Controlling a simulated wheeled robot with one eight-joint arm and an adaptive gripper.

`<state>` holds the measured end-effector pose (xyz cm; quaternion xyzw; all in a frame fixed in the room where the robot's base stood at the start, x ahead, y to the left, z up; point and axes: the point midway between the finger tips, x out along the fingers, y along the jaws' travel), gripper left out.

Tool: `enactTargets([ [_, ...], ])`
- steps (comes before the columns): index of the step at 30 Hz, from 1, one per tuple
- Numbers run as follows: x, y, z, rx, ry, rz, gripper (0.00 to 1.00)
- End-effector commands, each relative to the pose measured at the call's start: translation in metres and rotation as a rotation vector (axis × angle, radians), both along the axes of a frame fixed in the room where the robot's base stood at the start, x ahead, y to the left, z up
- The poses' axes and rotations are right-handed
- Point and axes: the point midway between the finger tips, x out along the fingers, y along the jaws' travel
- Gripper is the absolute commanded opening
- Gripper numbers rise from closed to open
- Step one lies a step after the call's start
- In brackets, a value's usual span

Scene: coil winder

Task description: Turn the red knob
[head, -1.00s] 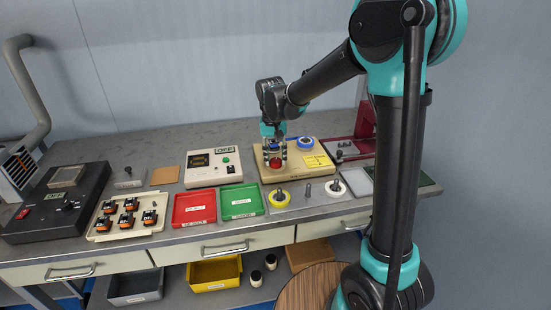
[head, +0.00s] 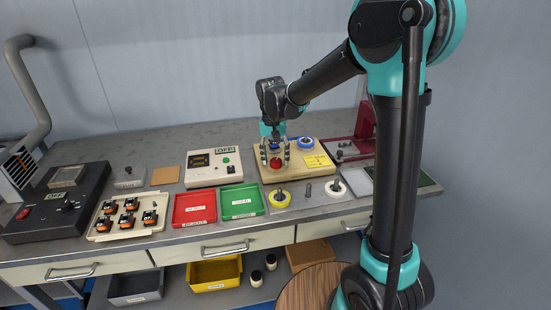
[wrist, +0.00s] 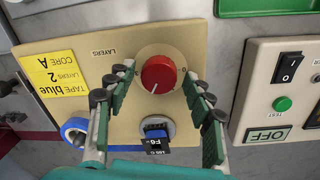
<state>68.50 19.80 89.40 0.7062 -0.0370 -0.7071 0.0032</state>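The red knob (wrist: 158,74) sits on a pale dial on the beige panel (wrist: 195,45), under the word LAYERS. A white pointer line on it points down and slightly left in the wrist view. In the head view the knob (head: 277,163) shows below my gripper (head: 275,153). In the wrist view my gripper (wrist: 158,88) is open, its green-padded fingers on both sides of the knob with visible gaps. I cannot tell how high the fingertips are above the panel.
A yellow label (wrist: 55,85) reads "TAPE blue, LAYERS 2, CORE A". A blue tape roll (wrist: 75,130) and a small blue-black part (wrist: 155,135) sit near the fingers. A switch box reading OFF (head: 212,167), red tray (head: 194,208) and green tray (head: 243,201) stand left.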

Motion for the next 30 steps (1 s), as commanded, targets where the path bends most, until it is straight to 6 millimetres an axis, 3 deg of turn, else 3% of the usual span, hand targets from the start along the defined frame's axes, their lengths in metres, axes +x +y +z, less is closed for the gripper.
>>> enactTargets([
  [8, 0.000, 0.000, 0.000, 0.000, 0.000, 0.000, 0.57],
  [13, 0.000, 0.001, 0.011, 0.000, 0.000, 0.000, 0.57],
  [24, 0.000, 0.005, 0.082, 0.000, 0.000, 0.000, 0.57],
  [30, 0.000, 0.006, 0.110, 0.000, 0.000, 0.000, 0.57],
])
